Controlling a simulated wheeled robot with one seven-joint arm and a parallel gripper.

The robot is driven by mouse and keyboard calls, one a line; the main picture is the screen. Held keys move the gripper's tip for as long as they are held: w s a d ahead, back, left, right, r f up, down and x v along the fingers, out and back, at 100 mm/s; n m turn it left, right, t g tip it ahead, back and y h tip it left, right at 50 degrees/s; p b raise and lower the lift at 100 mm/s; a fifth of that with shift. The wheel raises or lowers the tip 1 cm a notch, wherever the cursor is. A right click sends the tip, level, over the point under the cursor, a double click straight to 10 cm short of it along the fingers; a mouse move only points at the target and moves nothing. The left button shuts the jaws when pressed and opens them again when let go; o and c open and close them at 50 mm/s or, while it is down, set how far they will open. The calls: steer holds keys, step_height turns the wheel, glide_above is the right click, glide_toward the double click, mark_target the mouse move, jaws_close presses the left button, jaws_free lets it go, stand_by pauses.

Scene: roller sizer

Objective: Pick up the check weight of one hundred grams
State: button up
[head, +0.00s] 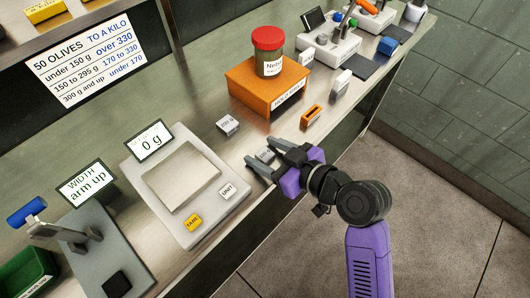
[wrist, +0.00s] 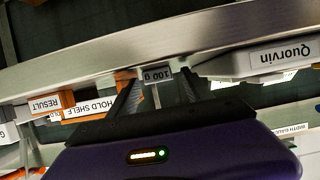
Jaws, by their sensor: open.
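The check weight of one hundred grams is a small grey block with a "100 g" label (wrist: 157,73), which faces the wrist camera upside down. In the head view the small grey block (head: 265,154) sits near the front edge of the steel bench, right of the scale. My gripper (head: 263,151) is open, with one finger on each side of the block. In the wrist view my gripper (wrist: 158,84) has the label between its dark fingers. I cannot tell whether either finger touches it.
The scale (head: 233,205) reads 0 g. Another small labelled block (head: 228,125) stands behind the weight. An orange hold shelf (head: 240,82) bears a red-lidded jar (head: 268,60). An orange holder (head: 311,116) and a white block (head: 340,83) stand to the right.

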jaws_close()
stand_by(0.3)
